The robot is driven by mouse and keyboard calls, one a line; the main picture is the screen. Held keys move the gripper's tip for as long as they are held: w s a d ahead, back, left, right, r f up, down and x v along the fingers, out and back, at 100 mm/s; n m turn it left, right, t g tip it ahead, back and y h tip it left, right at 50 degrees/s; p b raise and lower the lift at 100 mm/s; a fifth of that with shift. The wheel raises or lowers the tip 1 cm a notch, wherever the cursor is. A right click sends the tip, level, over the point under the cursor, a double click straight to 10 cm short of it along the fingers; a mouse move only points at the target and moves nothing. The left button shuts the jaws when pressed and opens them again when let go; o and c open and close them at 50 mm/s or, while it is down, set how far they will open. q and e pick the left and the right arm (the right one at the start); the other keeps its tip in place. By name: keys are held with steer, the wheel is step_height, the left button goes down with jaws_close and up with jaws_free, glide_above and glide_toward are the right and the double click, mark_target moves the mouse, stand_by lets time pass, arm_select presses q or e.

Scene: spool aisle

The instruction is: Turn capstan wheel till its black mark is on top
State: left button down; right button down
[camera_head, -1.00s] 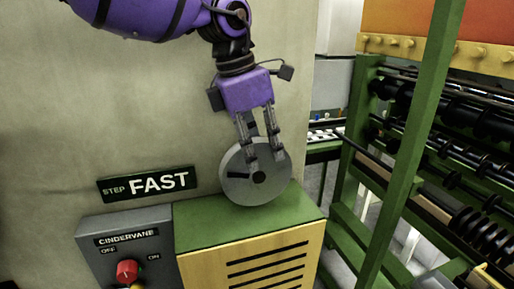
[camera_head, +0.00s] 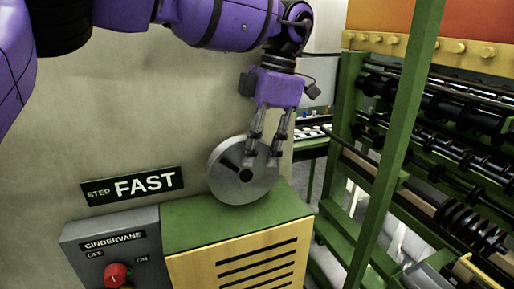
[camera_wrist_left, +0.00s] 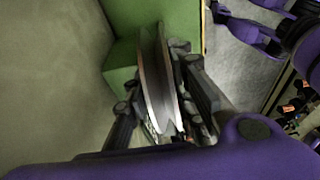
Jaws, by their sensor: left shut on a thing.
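The capstan wheel (camera_head: 228,185) is a grey metal disc with a dark hub, standing upright against the wall just above a green-topped cabinet. A short black mark (camera_head: 230,163) shows on its face, up and left of the hub, not at the top. My left gripper (camera_head: 263,156) comes down from above and is shut on the wheel's rim at the upper right. In the left wrist view the wheel (camera_wrist_left: 152,85) is seen edge-on, with its grooved rim between the fingers (camera_wrist_left: 160,115). My right gripper is in neither view.
The green cabinet top (camera_head: 190,224) lies below the wheel. A grey control box (camera_head: 85,235) with a red knob (camera_head: 116,273) and a "STEP FAST" sign (camera_head: 133,186) are at the left. A green rack post (camera_head: 398,140) with several black spools stands at the right.

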arm_select(q)
steer(key=c, duration=1.5)
jaws_free()
steer(key=v, duration=1.2)
